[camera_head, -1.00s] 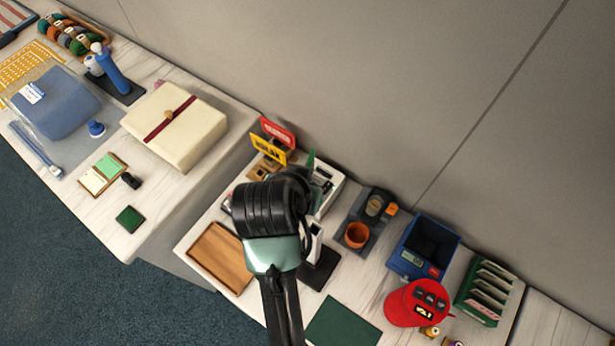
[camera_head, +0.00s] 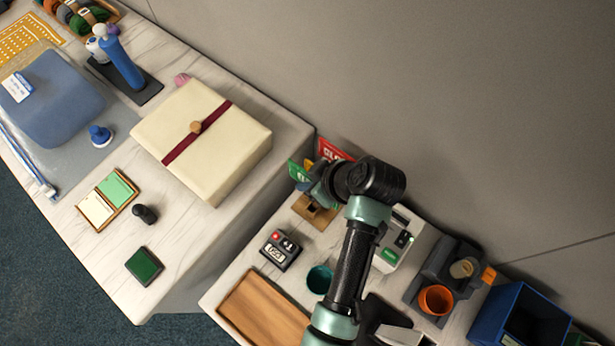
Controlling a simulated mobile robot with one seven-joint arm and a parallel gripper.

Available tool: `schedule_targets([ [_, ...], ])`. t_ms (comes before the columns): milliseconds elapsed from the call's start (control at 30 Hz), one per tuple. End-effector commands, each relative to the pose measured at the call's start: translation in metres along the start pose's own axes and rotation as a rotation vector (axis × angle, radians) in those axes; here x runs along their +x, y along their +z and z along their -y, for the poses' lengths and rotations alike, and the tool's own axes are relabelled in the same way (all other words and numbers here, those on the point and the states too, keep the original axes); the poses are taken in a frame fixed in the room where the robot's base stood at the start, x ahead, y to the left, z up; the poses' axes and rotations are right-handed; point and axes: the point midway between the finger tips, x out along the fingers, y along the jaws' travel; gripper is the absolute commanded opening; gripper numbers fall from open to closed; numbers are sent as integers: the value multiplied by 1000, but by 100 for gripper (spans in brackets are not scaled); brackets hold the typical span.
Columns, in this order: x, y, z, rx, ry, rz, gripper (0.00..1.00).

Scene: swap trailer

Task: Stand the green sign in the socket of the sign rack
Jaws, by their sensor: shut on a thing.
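The green sign (camera_head: 298,172) shows at the left of my gripper (camera_head: 315,180), which is shut on it. The sign is over the back of the wooden sign rack (camera_head: 318,214), near the wall side of the lower counter. A dark socket opening shows in the front of the rack, below the sign. A red sign (camera_head: 334,149) stands behind my gripper, partly covered by it. A sliver of yellow shows between the green and red signs. My wrist hides the sign's lower edge, so I cannot tell whether it touches the rack.
A cream box with a ribbon (camera_head: 208,140) stands on the higher counter at left. A small black device (camera_head: 281,250), a teal cup (camera_head: 319,279) and a wooden tray (camera_head: 262,312) are in front. A white machine (camera_head: 404,240) and an orange cup (camera_head: 436,299) are at right.

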Motion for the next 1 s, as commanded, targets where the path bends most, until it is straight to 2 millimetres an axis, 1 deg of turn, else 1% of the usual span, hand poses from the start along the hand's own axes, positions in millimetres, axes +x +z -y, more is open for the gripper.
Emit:
schedule_targets([
  [267,12,7,0,-10,-6,0,0],
  [633,38,24,0,-8,-5,1,0],
  [767,42,27,0,-8,-5,1,0],
  [1000,41,26,0,-8,-5,1,0],
])
